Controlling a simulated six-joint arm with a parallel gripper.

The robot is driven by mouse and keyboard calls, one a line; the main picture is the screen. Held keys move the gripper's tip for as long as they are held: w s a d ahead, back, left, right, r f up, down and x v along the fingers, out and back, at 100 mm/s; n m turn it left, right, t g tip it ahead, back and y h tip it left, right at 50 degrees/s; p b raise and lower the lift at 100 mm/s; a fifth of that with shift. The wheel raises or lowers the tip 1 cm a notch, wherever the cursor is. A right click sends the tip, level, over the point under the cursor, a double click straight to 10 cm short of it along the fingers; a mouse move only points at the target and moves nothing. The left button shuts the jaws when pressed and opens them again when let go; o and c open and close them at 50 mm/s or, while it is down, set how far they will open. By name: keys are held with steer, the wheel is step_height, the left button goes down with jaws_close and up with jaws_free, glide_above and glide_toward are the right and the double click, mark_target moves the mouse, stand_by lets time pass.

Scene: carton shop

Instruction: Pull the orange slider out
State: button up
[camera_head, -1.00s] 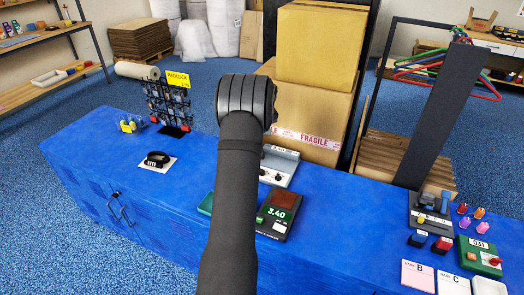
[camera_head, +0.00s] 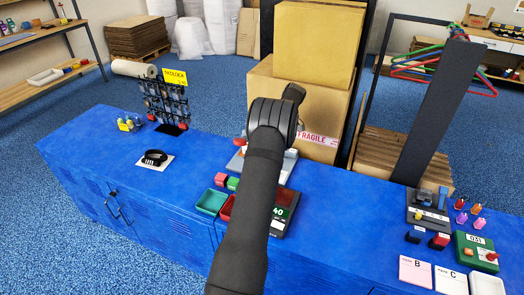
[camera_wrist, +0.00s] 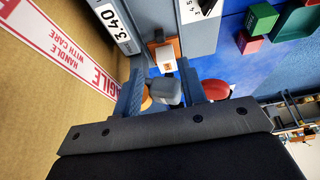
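In the wrist view, a small orange piece (camera_wrist: 156,46) with a white block on it sits beside a grey panel; it looks like the orange slider. My gripper (camera_wrist: 160,70) is open, its two fingers apart on either side of this spot. A grey knob (camera_wrist: 167,91) and a rounded orange knob (camera_wrist: 147,101) show between the fingers, and a red knob (camera_wrist: 217,90) lies outside the right finger. I cannot tell if a finger touches anything. In the head view my arm hides the slider and most of the grey panel (camera_head: 288,166).
A tall carton stack (camera_head: 317,95) stands close behind the panel and fills the left of the wrist view. A green tray (camera_head: 211,202), small red (camera_head: 220,180) and green blocks, and a price display (camera_head: 284,199) are nearby.

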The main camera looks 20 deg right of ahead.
steer(key=x, duration=1.1)
steer(key=shift+a+f, duration=0.1)
steer(key=shift+f, duration=0.1)
jaws_close()
